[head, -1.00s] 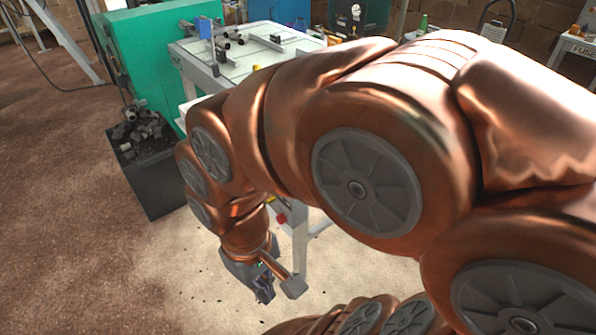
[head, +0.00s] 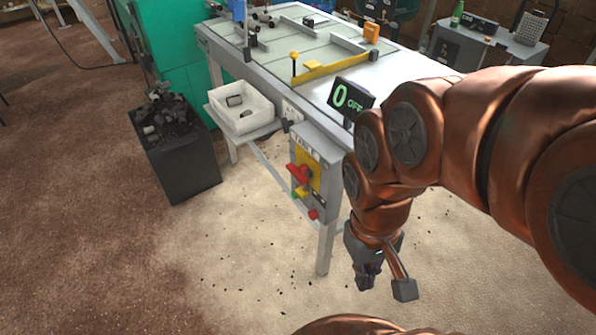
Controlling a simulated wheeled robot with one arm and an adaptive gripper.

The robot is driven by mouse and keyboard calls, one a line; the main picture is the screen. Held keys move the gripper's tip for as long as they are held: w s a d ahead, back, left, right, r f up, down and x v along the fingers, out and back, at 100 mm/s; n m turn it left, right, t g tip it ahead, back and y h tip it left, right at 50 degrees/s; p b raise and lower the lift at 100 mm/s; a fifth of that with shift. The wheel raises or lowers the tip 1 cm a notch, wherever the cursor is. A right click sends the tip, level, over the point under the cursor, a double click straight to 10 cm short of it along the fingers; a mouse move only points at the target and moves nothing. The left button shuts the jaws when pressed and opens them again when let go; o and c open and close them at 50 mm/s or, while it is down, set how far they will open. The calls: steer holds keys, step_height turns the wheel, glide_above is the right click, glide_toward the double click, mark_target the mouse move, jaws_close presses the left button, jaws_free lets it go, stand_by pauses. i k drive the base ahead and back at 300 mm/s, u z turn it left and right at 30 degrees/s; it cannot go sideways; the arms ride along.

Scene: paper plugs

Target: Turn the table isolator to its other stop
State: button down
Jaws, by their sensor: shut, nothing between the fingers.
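The table isolator is a red handle (head: 299,174) on a yellow plate. It sits on a grey box labelled TABLE (head: 322,150) on the near end of the work table (head: 270,85). The handle looks slanted, but its exact angle is hard to tell. A black sign (head: 350,97) above the box reads 0 OFF in green. My gripper (head: 366,283) points down at the right of the box and lower than the handle. It is shut and empty, apart from the isolator.
A black scrap box (head: 180,155) stands on the floor. A yellow bar (head: 340,68) lies across the table top.

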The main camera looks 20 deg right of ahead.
mark_target(303, 173)
steer(key=u, duration=0.5)
steer(key=k, duration=0.55)
steer(key=u, duration=1.2)
steer(key=i, duration=0.95)
steer(key=z, duration=0.55)
